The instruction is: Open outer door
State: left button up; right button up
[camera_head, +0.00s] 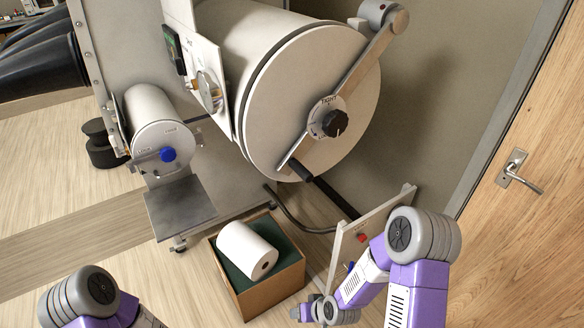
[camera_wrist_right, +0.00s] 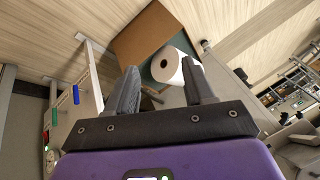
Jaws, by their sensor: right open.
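The outer door (camera_head: 275,105) is a large round white disc on the end of a wide white cylinder, and it looks closed. A grey bar crosses it from a hinge at the top right. A black knob (camera_head: 335,122) with a "TIGHT" label sits at its centre, and a black handle (camera_head: 300,170) is at the bar's lower end. My right arm is low at the right, below the door and apart from it. My right gripper is open and empty in the right wrist view (camera_wrist_right: 160,85). My left arm shows at the bottom left, but its gripper is out of frame.
An open box (camera_head: 285,285) with a white roll (camera_head: 247,250) stands on the floor below the door. A white panel (camera_head: 345,240) with a red button stands near my right arm. A small cylinder (camera_head: 150,115) with a blue knob and a grey shelf (camera_head: 180,207) are left.

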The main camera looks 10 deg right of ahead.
aim_at(310, 179)
jog(key=w+d+r+n+t, duration=0.25)
jog(key=w+r+t, duration=0.25)
jog(key=w+r, duration=0.5)
jog(key=d+r+n+t, duration=0.1)
jog(key=r+t, duration=0.1)
jog(key=r, duration=0.7)
jog(key=d+r+n+t+y, duration=0.1)
jog(key=r+n+t, duration=0.1)
jog(key=r, duration=0.8)
jog(key=d+r+n+t+y+b, duration=0.1)
jog(key=r+t, duration=0.2)
jog(key=r, duration=0.7)
jog(key=shift+w+r, duration=0.25)
jog(key=shift+n, duration=0.25)
jog(key=x, duration=0.7)
jog(key=shift+w+r, duration=0.15)
jog(key=shift+r, duration=0.05)
jog(key=shift+c, duration=0.5)
grip_shut()
